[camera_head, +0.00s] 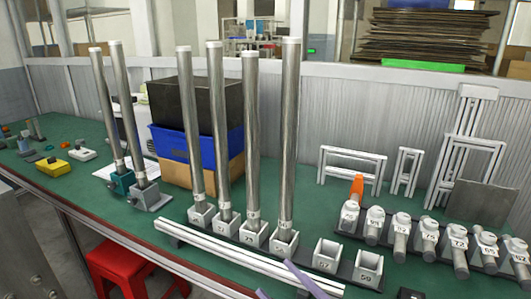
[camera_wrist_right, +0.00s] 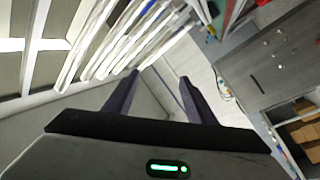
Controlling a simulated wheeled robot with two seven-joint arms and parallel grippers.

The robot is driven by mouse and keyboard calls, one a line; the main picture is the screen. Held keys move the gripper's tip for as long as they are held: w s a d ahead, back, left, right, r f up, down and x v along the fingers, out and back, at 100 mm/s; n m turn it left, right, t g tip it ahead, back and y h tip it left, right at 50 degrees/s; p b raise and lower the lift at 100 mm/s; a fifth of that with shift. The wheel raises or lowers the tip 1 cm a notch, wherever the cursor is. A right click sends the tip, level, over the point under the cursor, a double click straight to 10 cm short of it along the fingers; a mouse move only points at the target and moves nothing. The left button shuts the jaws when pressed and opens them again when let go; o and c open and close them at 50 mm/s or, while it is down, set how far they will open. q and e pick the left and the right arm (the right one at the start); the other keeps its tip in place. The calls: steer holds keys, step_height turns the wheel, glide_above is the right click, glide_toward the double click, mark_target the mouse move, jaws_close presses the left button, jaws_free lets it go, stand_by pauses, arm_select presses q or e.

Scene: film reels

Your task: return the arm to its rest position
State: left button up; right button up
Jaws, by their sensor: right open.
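My right gripper (camera_head: 275,279) shows at the bottom edge of the head view, where only its purple fingers are visible. They are in front of the right end of the white rails (camera_head: 225,256) on the bench; I cannot tell whether they touch. In the right wrist view, the two fingers of the right gripper (camera_wrist_right: 155,84) stand apart with nothing between them. My left gripper is not in view.
Tall metal tubes (camera_head: 252,130) stand in numbered holders on the green bench (camera_head: 200,278). Two empty holders (camera_head: 327,254) are at their right. Several numbered clamps (camera_head: 458,240) line the right side. A blue bin (camera_head: 178,143) stands behind. A red stool (camera_head: 118,262) is below.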

steer(key=s+d+f+m+g+h, duration=0.1)
steer(key=s+d+f+m+h, duration=0.3)
steer(key=f, duration=0.5)
steer(key=s+d+f+m+g+h, duration=0.1)
steer(key=s+d+f+m+h, duration=0.2)
steer(key=d+f+m+h, duration=0.4)
steer(key=s+d+f+m+g, duration=0.2)
steer(key=s+f+g, duration=0.2)
steer(key=s+f, duration=0.7)
steer(key=shift+s+f+m+g, duration=0.4)
steer(key=shift+s, duration=0.45)
